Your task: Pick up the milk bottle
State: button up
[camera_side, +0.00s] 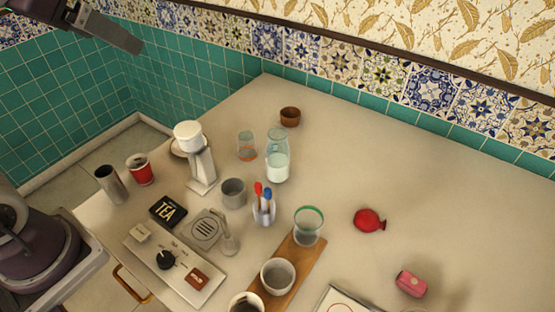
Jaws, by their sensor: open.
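The milk bottle (278,163) is clear glass with white milk in its lower part. It stands upright at the middle of the counter, toward the back. My gripper (134,45) is at the top left, partly cut off by the frame edge. It is high above the counter and well to the left of the bottle, apart from everything. It is open and I see nothing held in it.
A glass (246,146) and a brown bowl (290,117) stand close to the bottle. A grey cup (233,193) and a holder with red and blue items (264,208) are in front. A white-topped stand (202,172) is left.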

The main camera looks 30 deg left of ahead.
jog(key=w+r+m+t, duration=0.1)
jog(key=w+r+t, duration=0.25)
jog(key=w, duration=0.45)
jog(key=w+a+r+m+t+h, duration=0.1)
jog(key=w+r+t, duration=0.1)
jog(key=w+r, duration=0.4)
jog(key=w+r+m+t, duration=0.1)
jog(key=w+r+t, duration=0.2)
jog(key=w, duration=0.6)
jog(key=m+g+h, duration=1.1)
jog(key=g+h, duration=0.1)
jog(key=h, duration=0.2)
send_over(288, 162)
jog(key=s+a, duration=0.1)
jog(key=a, duration=0.4)
notch_tip(288, 162, down, 20)
notch_tip(288, 162, down, 29)
jog(key=shift+f, duration=0.15)
jog(key=shift+m, duration=0.3)
jog(key=x, duration=0.4)
jog(key=shift+f, duration=0.5)
jog(key=shift+w+d+f, duration=0.15)
jog(key=shift+w+d, duration=0.05)
jog(key=shift+d, duration=0.25)
grip_shut()
